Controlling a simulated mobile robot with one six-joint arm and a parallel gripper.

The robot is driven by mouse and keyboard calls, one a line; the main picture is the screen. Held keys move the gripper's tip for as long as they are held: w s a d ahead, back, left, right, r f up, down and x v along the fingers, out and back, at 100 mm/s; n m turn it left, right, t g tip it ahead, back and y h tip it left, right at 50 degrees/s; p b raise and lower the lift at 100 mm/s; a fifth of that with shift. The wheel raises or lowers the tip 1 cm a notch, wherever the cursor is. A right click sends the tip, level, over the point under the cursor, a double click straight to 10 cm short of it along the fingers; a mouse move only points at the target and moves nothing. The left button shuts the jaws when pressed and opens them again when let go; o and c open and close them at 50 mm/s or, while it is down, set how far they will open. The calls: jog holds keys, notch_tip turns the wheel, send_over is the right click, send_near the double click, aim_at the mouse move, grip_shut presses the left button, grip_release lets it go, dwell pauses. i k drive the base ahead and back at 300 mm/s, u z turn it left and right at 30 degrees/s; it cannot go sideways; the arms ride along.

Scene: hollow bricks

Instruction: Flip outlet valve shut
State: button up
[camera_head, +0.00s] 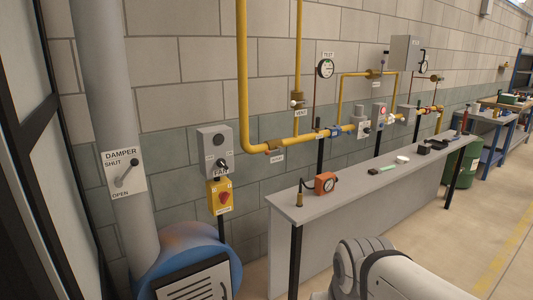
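A yellow gas pipe (300,140) runs along the block wall with several valves on it. A brass fitting (275,147) sits at the lower left bend, with a small label (277,158) too small to read surely. A valve with a blue part (335,132) sits further right on the pipe. Another fitting (374,74) is on the upper branch. I cannot tell which one is the outlet valve or how its lever stands. My gripper is not in view; only part of my arm shows at the bottom.
A grey bench (370,185) stands below the pipe, with an orange gauge (326,183) and small items on it. A damper plate (125,172), fan switch box (215,150), yellow-red switch (221,196) and blue housing (190,255) are at left.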

aim_at(268, 152)
jog(key=u, duration=0.45)
jog(key=i, duration=2.05)
jog(key=z, duration=0.6)
jog(key=k, duration=0.85)
jog(key=z, duration=0.15)
jog(key=i, duration=0.85)
jog(key=u, duration=0.1)
